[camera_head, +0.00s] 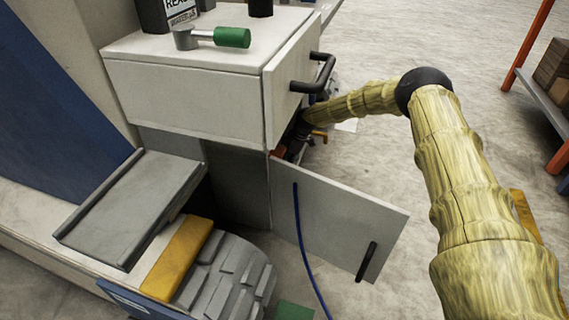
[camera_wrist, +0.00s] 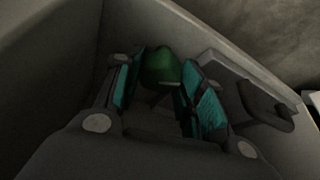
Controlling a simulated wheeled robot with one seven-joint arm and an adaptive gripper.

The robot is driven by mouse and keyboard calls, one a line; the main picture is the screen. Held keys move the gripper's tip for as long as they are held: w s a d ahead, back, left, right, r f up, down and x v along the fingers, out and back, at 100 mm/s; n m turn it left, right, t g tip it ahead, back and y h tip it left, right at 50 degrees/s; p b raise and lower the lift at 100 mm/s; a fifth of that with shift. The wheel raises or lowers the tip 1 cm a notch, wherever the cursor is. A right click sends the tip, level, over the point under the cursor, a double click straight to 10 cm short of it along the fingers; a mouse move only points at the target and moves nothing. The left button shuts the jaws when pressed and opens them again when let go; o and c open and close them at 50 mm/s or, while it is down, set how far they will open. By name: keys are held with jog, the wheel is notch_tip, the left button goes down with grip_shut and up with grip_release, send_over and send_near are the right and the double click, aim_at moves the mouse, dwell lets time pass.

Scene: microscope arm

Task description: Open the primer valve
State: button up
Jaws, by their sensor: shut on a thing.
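In the wrist view, a dark green rounded piece (camera_wrist: 159,66) sits between the teal-padded fingers of my gripper (camera_wrist: 155,88). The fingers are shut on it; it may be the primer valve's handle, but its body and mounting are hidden. In the head view my arm bends down behind the drawer front, and my gripper (camera_head: 293,149) is mostly hidden in the gap between the white drawer unit and the open cabinet door. How far the valve is turned cannot be told.
The grey cabinet door (camera_head: 330,215) hangs open with a dark handle. The white drawer (camera_head: 290,92) above has a black handle.

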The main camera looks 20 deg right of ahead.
jog(key=shift+w+n+g+b, duration=0.1)
jog(key=shift+n+g+b, duration=0.55)
jog(key=shift+n, duration=1.05)
jog(key=shift+d, duration=0.1)
jog(key=o, duration=1)
jog(key=shift+v, duration=3.7)
